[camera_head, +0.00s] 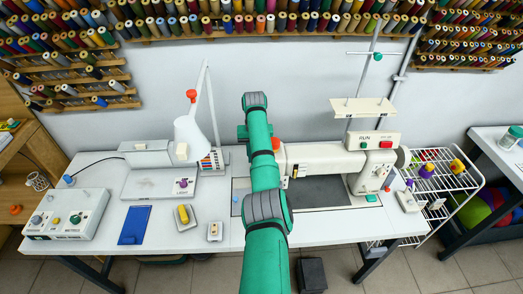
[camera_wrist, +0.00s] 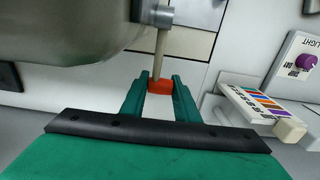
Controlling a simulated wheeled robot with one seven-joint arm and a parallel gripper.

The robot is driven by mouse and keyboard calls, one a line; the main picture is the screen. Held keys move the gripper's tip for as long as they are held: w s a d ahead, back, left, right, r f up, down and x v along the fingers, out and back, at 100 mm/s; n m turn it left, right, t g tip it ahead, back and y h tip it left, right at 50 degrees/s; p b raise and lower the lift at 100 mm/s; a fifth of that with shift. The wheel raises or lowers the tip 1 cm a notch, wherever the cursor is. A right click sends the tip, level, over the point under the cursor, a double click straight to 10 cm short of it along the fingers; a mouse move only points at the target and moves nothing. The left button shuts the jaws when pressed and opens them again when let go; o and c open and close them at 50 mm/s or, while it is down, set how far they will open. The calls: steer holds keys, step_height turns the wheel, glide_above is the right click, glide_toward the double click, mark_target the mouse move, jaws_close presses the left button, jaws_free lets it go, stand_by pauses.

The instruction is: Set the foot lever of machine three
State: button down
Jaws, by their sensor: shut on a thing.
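The cream sewing machine (camera_head: 325,155) stands on the white table, with a RUN box (camera_head: 372,141) on top at its right end. In the wrist view, a pale rod with a red tip (camera_wrist: 160,85), seemingly the foot lever, runs down from a dark mount beside the large rounded grey body. My gripper (camera_wrist: 160,90) has its two green fingers shut on the red tip, one on each side. In the head view my arm hides the gripper and part of the machine's left end. An orange-red part (camera_head: 276,143) shows just right of my arm; I cannot tell whether it is the same tip.
A white lamp (camera_head: 189,135) and a striped colour chart (camera_head: 211,161) stand left of my arm. The chart also shows close at right in the wrist view (camera_wrist: 262,104). A control box (camera_head: 68,213) and blue pad (camera_head: 134,224) lie at left. A wire rack (camera_head: 447,180) stands at right.

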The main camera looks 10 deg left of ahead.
steer(key=shift+w+a, duration=0.1)
steer(key=shift+a, duration=0.15)
steer(key=c, duration=1.4)
jaws_free()
steer(key=shift+d, duration=0.3)
steer(key=shift+o, duration=0.2)
steer(key=shift+s, duration=0.2)
steer(key=shift+r, duration=0.1)
step_height(320, 180, up, 11)
steer(key=shift+f, duration=0.1)
